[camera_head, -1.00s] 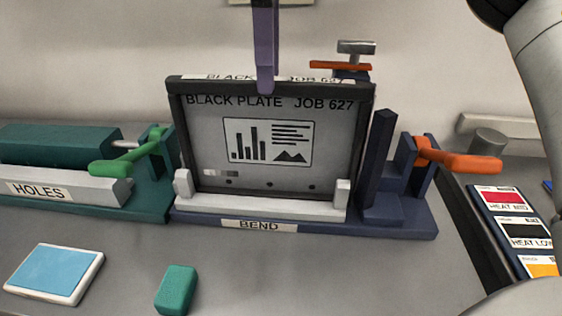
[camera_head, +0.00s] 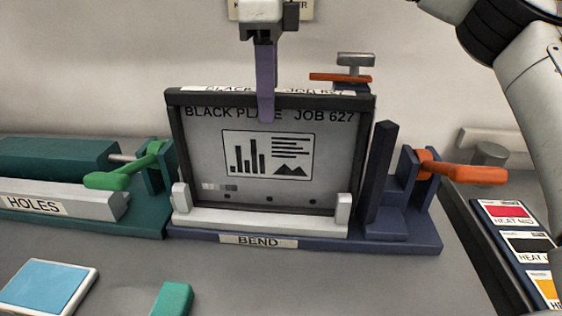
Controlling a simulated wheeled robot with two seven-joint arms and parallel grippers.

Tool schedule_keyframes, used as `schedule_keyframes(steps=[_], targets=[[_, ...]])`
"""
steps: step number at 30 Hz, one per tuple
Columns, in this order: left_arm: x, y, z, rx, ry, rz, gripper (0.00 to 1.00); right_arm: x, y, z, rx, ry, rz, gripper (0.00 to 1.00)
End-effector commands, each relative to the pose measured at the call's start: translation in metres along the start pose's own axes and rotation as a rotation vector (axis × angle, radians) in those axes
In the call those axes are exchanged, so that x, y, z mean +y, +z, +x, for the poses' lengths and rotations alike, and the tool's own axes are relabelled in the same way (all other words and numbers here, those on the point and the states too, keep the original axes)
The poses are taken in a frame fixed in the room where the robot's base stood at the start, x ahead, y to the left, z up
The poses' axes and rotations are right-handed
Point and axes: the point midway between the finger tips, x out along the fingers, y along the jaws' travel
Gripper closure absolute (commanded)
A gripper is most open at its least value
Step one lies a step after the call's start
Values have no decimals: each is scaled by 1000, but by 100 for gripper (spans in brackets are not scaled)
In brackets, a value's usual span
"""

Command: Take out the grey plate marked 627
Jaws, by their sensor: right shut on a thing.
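The grey plate (camera_head: 195,150), printed "BLACK PLATE JOB 627" with a chart picture, stands upright in a dark frame (camera_head: 172,140) on the blue fixture labelled BEND (camera_head: 330,243). Its lower edge is behind a pale bar (camera_head: 260,222) with a small block at each end. My right gripper (camera_head: 265,108) comes down from above at the middle of the top edge. It is shut there, with a purple finger in front of the plate, covering part of the printed heading. The other finger is hidden behind. My left gripper is not in view.
A green fixture labelled HOLES (camera_head: 70,205) stands at the left. An orange lever (camera_head: 465,173) sticks out right of the plate. A blue-topped pad (camera_head: 45,285) and green block (camera_head: 172,299) lie in front. A rack of colour cards (camera_head: 520,242) is at the right.

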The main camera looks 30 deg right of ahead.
Motion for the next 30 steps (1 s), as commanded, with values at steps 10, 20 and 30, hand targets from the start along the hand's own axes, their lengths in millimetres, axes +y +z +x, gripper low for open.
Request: schedule_keyframes(steps=[10, 20, 30], targets=[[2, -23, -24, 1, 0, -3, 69, 0, 0, -35, -1, 1, 0, 100], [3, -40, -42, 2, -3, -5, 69, 0, 1, -70, -2, -2, 0, 100], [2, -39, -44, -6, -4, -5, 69, 0, 0, -106, -2, -2, 0, 100]])
